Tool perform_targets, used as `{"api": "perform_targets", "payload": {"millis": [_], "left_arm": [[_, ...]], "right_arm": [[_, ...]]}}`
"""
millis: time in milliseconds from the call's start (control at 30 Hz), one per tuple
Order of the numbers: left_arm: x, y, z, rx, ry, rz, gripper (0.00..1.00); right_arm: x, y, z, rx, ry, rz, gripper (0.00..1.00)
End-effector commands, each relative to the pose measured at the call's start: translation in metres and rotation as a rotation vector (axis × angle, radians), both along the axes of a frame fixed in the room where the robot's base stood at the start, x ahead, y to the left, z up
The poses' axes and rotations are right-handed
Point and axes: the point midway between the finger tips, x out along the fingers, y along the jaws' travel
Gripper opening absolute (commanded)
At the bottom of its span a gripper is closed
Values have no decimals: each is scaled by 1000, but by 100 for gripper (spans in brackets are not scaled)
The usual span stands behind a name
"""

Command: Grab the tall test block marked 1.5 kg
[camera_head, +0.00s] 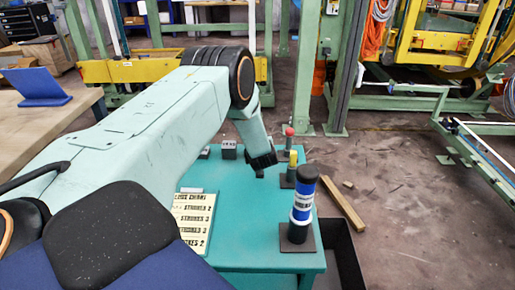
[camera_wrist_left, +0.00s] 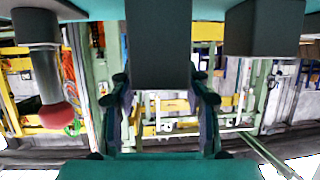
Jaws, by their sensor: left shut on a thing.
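My left gripper (camera_head: 263,161) reaches down over the teal table in the head view. In the left wrist view, which looks upside down, its two fingers (camera_wrist_left: 160,82) lie against both sides of a tall dark grey block (camera_wrist_left: 159,45). The gripper is shut on that block. In the head view only a small dark part of the block (camera_head: 260,173) shows below the gripper. No weight mark is readable on it. Another dark block (camera_head: 229,149) stands to the left, also in the left wrist view (camera_wrist_left: 264,28). My right gripper is not in view.
A red-topped post (camera_head: 289,137), a yellow-topped post (camera_head: 292,165) and a blue-white cylinder with black cap (camera_head: 303,205) stand right of the gripper. A label sheet (camera_head: 193,220) lies at the table's left. A wooden bar (camera_head: 342,206) lies beyond the table's right edge.

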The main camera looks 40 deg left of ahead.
Motion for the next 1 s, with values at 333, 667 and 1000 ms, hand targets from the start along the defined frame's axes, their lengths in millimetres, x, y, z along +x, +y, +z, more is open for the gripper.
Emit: {"api": "perform_targets", "payload": {"millis": [333, 667, 1000], "left_arm": [[0, 0, 0, -1, 0, 1, 4], [3, 1, 5, 5, -12, 2, 0], [3, 1, 25, 3, -12, 3, 0]], "right_arm": [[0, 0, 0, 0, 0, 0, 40], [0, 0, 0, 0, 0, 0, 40], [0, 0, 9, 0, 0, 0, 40]]}}
